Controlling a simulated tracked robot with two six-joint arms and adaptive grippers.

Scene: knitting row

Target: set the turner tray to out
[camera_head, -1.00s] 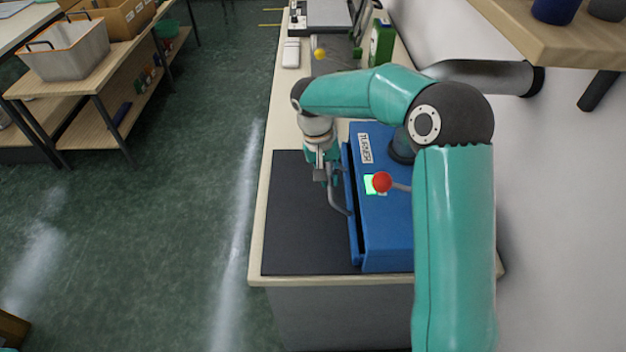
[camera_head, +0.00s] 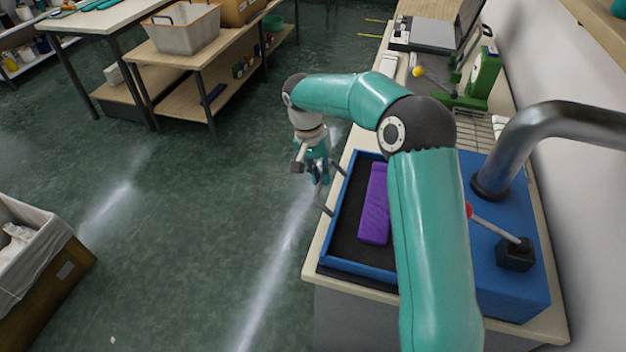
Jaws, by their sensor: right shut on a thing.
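The turner is a blue box (camera_head: 512,285) on the bench at the right, partly hidden by my right arm. Its tray, with a blue rim (camera_head: 357,268) and a dark floor, stands out from the box's left side. A purple block-like piece (camera_head: 374,205) lies in the tray. A grey bar handle (camera_head: 322,207) is on the tray's left side. My right gripper (camera_head: 318,178) is shut on this handle, at the bench's left edge. The exact finger contact is small in view. My left gripper is not in view.
A lever (camera_head: 495,228) with a red knob rises from the turner; a grey pipe (camera_head: 560,118) stands behind it. A green device (camera_head: 484,75) and yellow ball (camera_head: 417,71) are farther along the bench. A bin (camera_head: 40,280) stands at lower left. The floor between is clear.

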